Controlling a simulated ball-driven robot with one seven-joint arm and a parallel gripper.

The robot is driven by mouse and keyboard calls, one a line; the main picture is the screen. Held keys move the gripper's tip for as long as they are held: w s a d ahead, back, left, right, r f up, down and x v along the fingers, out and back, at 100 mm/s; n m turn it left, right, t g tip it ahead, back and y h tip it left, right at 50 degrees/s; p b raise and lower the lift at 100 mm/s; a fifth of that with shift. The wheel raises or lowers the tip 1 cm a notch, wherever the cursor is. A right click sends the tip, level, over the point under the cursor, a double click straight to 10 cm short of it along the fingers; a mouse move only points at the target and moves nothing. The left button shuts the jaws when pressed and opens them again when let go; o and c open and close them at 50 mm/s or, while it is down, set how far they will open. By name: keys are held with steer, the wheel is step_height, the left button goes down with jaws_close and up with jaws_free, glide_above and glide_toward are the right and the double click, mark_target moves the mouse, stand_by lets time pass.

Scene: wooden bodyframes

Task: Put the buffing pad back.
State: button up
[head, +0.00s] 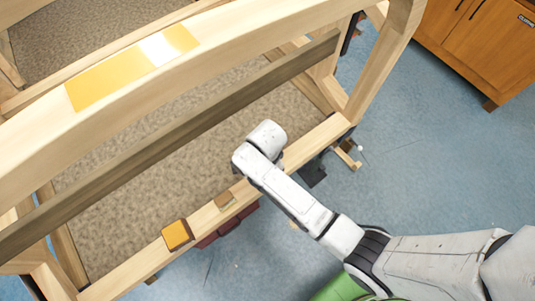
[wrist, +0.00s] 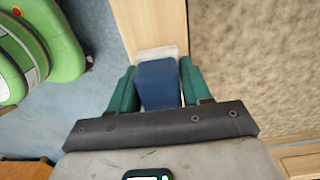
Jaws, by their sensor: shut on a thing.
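The buffing pad (wrist: 158,84) appears in the wrist view as a blue block with a whitish layer at its far end. My gripper (wrist: 157,85) is shut on it, with one green finger on each side. The pad is over the pale wooden rail (wrist: 150,25); I cannot tell whether it touches the wood. In the head view my arm's end hides the gripper and the pad. The same rail (head: 140,262) runs along the front of the wooden frame there.
An orange block (head: 177,235) and a small tan block (head: 224,200) sit on the rail. A maroon thing (head: 229,226) is below it. A yellow sheet (head: 110,77) lies on the upper beam. A green rounded object (wrist: 50,40) stands left. A wooden cabinet (head: 480,45) is back right.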

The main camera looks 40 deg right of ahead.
steer(key=o, duration=1)
steer(key=shift+f, duration=0.1)
step_height(320, 180, up, 12)
steer(key=shift+r, duration=0.15)
steer(key=s+d+n, duration=0.2)
steer(key=s+n, duration=0.3)
steer(key=s+d+n, duration=0.3)
steer(key=s+n, duration=0.3)
steer(key=s+d+r+n+t, duration=0.1)
steer(key=s+d+n, duration=0.2)
steer(key=s+n, duration=0.2)
steer(key=shift+s+d+n, duration=0.15)
steer(key=shift+s+n, duration=0.1)
steer(key=shift+n, duration=0.35)
